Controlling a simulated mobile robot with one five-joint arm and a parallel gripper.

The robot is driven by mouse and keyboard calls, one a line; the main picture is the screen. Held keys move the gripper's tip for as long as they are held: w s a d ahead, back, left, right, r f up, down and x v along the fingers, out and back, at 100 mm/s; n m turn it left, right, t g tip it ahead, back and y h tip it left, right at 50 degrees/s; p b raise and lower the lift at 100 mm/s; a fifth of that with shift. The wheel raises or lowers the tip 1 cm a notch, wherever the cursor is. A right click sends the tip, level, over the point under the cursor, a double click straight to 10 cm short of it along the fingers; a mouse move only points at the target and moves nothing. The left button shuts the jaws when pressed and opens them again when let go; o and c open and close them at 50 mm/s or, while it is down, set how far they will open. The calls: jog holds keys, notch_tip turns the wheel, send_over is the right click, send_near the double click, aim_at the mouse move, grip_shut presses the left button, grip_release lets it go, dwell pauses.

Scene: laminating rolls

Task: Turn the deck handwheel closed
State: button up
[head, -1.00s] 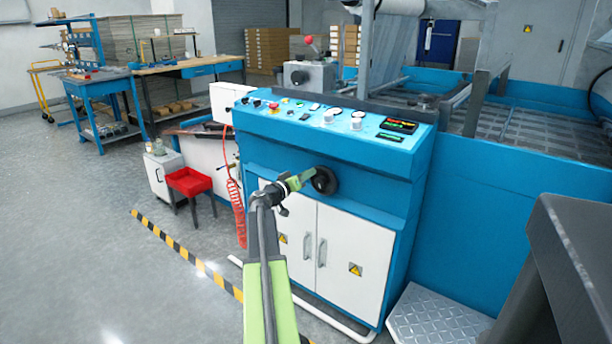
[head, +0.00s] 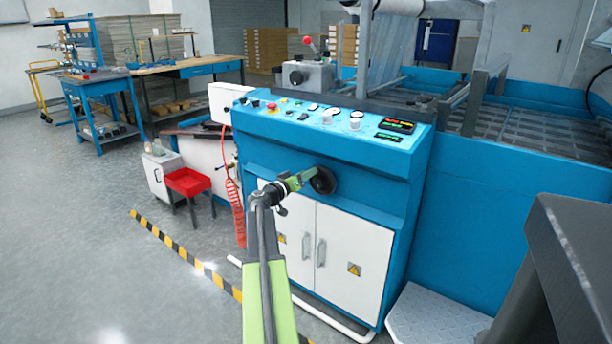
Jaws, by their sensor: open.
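The deck handwheel (head: 324,181) is a small black wheel on the front face of the blue machine console (head: 385,152), above the white cabinet doors. My gripper (head: 306,179) is at the end of my green and black arm, at the wheel's left side. Its green jaws point right toward the wheel and overlap its left edge in the picture. The jaws are open. I cannot tell whether they touch the wheel. Part of the wheel's left side is hidden behind the jaws.
The sloped control panel (head: 290,113) with knobs and a red button lies above the wheel. White cabinet doors (head: 355,262) are below. A metal step plate (head: 435,315) sits at lower right. Open floor lies left.

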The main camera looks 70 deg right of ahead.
jog(key=v, duration=1.7)
jog(key=shift+a, duration=0.25)
jog(key=shift+w, duration=0.1)
